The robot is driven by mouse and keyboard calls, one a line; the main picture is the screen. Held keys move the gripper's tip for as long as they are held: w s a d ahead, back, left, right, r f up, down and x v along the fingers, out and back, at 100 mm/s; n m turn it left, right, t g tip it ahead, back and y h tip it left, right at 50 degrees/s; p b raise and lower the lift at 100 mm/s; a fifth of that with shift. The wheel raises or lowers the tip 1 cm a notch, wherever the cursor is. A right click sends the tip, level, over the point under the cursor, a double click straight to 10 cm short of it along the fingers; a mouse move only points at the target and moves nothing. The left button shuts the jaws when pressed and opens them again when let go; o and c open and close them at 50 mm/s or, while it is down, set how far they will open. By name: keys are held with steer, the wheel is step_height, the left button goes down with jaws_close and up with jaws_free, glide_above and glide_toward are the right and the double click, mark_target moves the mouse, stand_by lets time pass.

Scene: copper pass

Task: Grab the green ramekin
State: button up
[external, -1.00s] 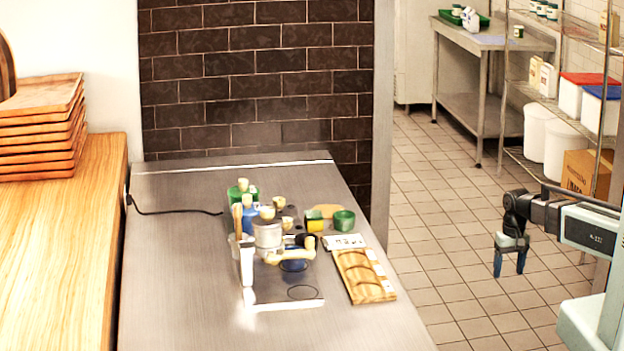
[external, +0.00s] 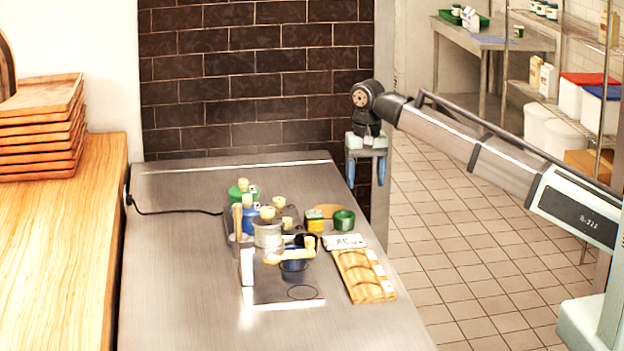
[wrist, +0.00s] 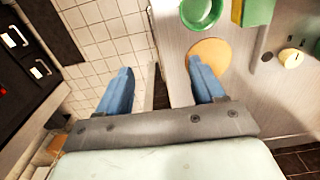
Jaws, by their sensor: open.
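The green ramekin (external: 344,222) stands on the steel counter, at the right of a group of items. In the wrist view the green ramekin (wrist: 203,12) is at the top edge, partly cut off, with its open top showing. My gripper (external: 366,182) has blue fingers, is open and empty, and hangs above the counter's right edge, beyond and above the ramekin. In the wrist view my gripper (wrist: 160,70) has its fingers spread wide, with the counter's edge and floor between them. The ramekin is apart from the fingers.
A green and yellow box (external: 314,221) stands just left of the ramekin. A round wooden disc (wrist: 209,55) lies close by. A wooden rack (external: 362,277) lies in front. Corked bottles (external: 242,190) and pots crowd the left. The brick wall (external: 260,80) closes the back.

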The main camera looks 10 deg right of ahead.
step_height(320, 180, up, 6)
glide_above(344, 215)
steer(key=s, duration=0.2)
step_height(344, 215, down, 8)
steer(key=shift+f, duration=0.25)
steer(key=shift+s+a+f, duration=0.1)
steer(key=shift+a+f, duration=0.05)
steer(key=shift+f, duration=1.2)
steer(key=shift+a+f, duration=0.1)
steer(key=shift+f, duration=1.25)
steer(key=c, duration=0.8)
